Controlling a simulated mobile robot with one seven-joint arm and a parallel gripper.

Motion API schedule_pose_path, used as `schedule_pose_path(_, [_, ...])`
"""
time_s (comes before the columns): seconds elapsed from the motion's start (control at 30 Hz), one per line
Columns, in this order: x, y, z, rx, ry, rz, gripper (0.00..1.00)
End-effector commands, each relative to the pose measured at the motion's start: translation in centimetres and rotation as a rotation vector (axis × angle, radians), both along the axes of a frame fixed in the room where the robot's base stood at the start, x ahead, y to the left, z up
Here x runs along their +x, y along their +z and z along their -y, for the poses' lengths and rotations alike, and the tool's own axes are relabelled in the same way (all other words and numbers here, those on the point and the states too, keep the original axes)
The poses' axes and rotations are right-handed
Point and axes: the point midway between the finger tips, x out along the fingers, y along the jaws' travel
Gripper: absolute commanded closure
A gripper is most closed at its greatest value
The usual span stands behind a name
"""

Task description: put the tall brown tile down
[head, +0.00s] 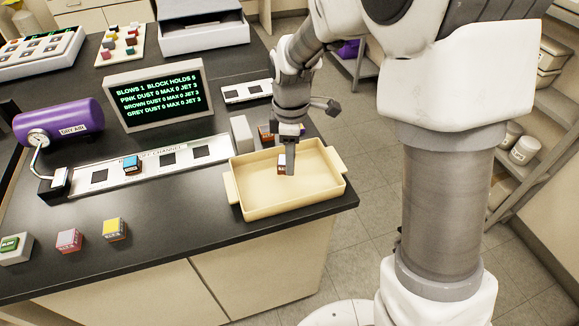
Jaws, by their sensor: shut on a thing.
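My gripper (290,168) points down into the cream tray (240,209) at the right end of the bench. It is shut on a small brown tile (282,166) with a pale upper part. One finger hides part of the tile. The tile is over the tray's floor, inside its walls; I cannot tell whether its underside touches the floor. The rest of the tray looks empty.
Behind the tray stand a grey upright block (242,134) and small coloured blocks (266,134). A channel (100,181) with a blue block (132,165), a display (157,92) and a purple air cylinder (60,122) lie left. Pink (69,240) and yellow (114,229) blocks sit in front.

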Motion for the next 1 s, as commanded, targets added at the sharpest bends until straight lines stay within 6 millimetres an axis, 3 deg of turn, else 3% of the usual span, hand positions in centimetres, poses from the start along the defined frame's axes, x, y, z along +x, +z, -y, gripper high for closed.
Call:
schedule_pose_path(0.37, [0.0,-4.0,-0.2,-0.001,-0.001,-0.001,1.0])
schedule_pose_path(0.77, [0.1,-4.6,-0.2,0.0,-0.001,0.001,1.0])
schedule_pose_path(0.8, [0.1,-4.5,-0.2,0.0,0.0,0.001,0.47])
schedule_pose_path(0.93, [0.1,-4.5,-0.2,0.0,0.0,0.001,0.24])
schedule_pose_path(1.0, [0.1,-4.5,-0.2,0.0,-0.001,0.001,0.24])
